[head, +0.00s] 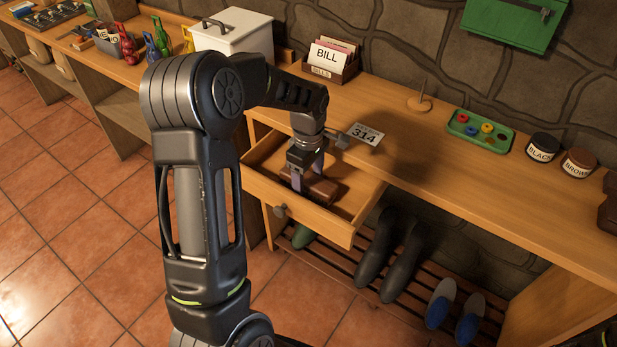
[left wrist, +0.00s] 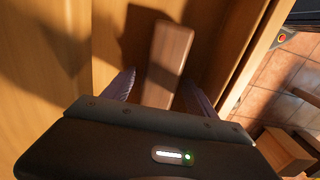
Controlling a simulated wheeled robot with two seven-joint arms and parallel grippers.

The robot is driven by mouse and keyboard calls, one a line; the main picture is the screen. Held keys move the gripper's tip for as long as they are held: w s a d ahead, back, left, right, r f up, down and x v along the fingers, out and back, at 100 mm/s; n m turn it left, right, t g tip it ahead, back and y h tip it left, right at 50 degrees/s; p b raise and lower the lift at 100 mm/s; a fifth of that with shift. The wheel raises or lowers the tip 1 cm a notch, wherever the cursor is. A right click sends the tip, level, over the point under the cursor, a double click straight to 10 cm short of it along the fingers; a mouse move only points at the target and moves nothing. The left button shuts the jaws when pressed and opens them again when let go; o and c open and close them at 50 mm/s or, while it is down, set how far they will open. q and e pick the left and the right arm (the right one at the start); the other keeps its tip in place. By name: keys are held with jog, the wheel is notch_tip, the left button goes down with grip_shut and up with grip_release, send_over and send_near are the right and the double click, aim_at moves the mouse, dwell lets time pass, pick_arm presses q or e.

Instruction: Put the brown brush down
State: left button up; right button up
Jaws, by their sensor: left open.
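The brown brush (head: 318,188) lies in the open drawer (head: 345,233), a dark brown block with a flat top. It also shows in the left wrist view (left wrist: 167,56), lying on the drawer floor beyond my fingers. My left gripper (head: 297,183) reaches down into the drawer, over the near left end of the brush. In the left wrist view its two fingers (left wrist: 157,88) are apart, with the near end of the brush between or just below them; I cannot tell whether they touch it. My right gripper is in neither view.
On the bench above the drawer are a card holder marked BILL (head: 331,62), a 314 tag (head: 365,134), a spike (head: 420,102), a green tray (head: 479,131) and two jars (head: 542,147). Boots (head: 392,258) and slippers (head: 455,312) stand on the slatted rack below.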

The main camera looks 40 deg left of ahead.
aim_at(308, 178)
pick_arm(q)
jog(key=shift+r, duration=0.1)
jog(key=shift+r, duration=0.55)
notch_tip(308, 178, up, 11)
dwell(0.7)
